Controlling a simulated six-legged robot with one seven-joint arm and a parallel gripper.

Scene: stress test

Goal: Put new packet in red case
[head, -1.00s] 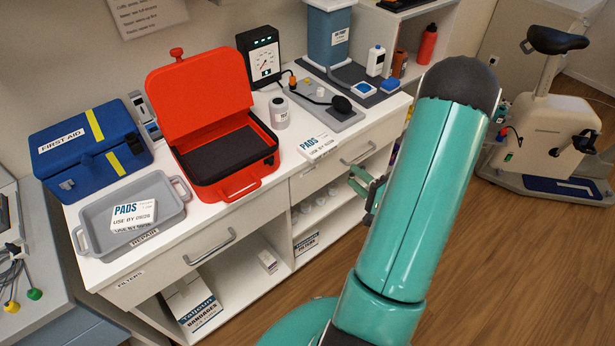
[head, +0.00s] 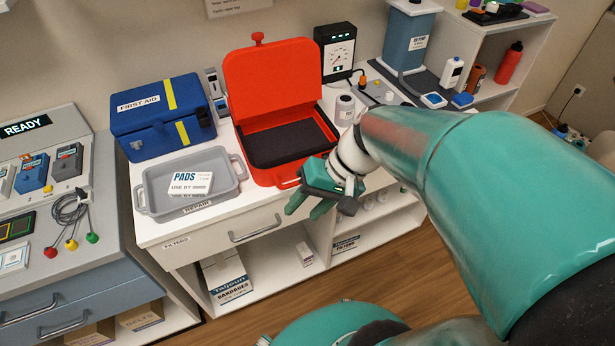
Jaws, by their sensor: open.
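The red case (head: 250,165) stands open on the white counter with its lid up. Its dark inside looks empty. A white PADS packet (head: 192,184) lies in the grey tray (head: 145,195) marked REPAIR, left of the case. Its use-by date is too small to read surely, and another printed edge shows under it. No second packet is visible on the counter right of the case; my arm covers that part. My gripper (head: 308,207) is open and empty, in front of the case's front edge and to the right of the tray, pointing down-left.
A blue FIRST AID box (head: 160,125) stands behind the tray. A gauge device (head: 337,55) and a grey-white bottle (head: 345,108) stand right of the case. Open shelves with a bandages box (head: 228,280) lie below. A console with leads (head: 70,215) is at left.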

